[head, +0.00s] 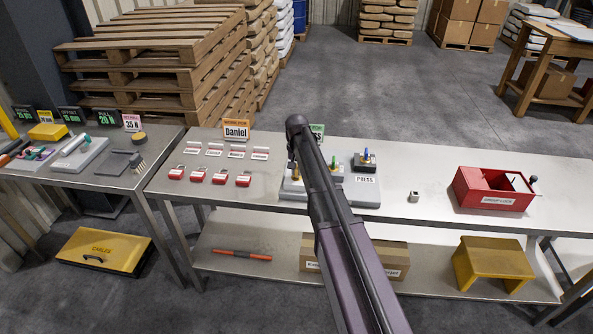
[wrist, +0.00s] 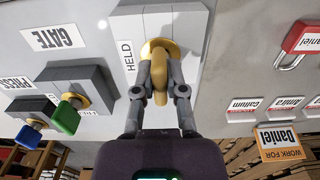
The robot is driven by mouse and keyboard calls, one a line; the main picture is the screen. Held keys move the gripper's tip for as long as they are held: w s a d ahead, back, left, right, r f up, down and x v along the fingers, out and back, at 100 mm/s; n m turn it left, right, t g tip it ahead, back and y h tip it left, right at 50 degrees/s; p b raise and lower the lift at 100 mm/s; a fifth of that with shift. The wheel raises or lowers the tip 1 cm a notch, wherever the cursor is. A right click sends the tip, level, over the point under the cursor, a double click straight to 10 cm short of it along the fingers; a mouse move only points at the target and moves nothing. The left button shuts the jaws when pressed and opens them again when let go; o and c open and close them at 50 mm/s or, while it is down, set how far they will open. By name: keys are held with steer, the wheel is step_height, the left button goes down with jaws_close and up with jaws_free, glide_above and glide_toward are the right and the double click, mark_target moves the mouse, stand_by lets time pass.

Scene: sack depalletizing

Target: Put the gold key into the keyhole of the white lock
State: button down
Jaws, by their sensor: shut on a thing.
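In the wrist view, my gripper (wrist: 160,92) is shut on the gold key (wrist: 158,72), with one finger on each side of its bow. In the head view, my arm covers most of my gripper and the lock on the grey board (head: 366,200).
Left in the wrist view are a lock with a green key (wrist: 66,115) by the GATE label (wrist: 54,38) and one with a blue key (wrist: 30,135). The head view shows a red box (head: 494,188) on the bench's right.

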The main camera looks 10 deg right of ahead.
mark_target(297, 167)
steer(key=shift+f, duration=0.15)
steer(key=c, duration=0.6)
jaws_free()
steer(key=shift+r, duration=0.25)
step_height(297, 167, up, 9)
steer(key=p, duration=0.9)
steer(key=shift+s, duration=0.1)
steer(key=s+n, duration=0.1)
steer(key=s, duration=0.8)
steer(key=s+n, duration=0.1)
steer(key=s, duration=0.9)
steer(key=s+n, duration=0.1)
steer(key=s, duration=0.8)
steer(key=shift+s+a+n, duration=0.35)
steer(key=shift+s+n, duration=0.05)
